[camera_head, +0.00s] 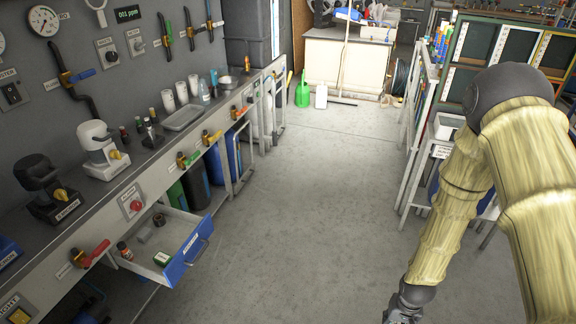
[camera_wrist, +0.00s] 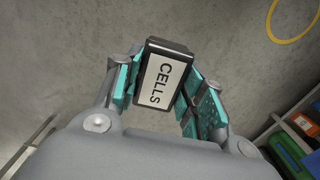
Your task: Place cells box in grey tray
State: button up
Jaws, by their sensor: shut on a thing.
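The cells box (camera_wrist: 163,78), dark with a white label reading CELLS, is between the teal-padded fingers of my gripper (camera_wrist: 165,90) in the wrist view. My gripper is shut on it, with concrete floor behind. In the head view, my gripper (camera_head: 403,312) is at the bottom edge, right of centre, partly cut off; the box is not visible there. A grey tray (camera_head: 184,117) lies on the left workbench, far from my gripper. Its inside looks empty.
An open drawer with a blue front (camera_head: 188,252) juts from the workbench (camera_head: 60,222) and holds small items. White cups and bottles stand near the tray. The middle floor (camera_head: 300,200) is clear. Shelving (camera_head: 420,125) stands at right.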

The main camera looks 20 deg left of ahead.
aim_at(185, 120)
jog(key=i, duration=1.4)
jog(key=u, duration=0.9)
jog(key=i, duration=0.95)
jog(key=u, duration=0.85)
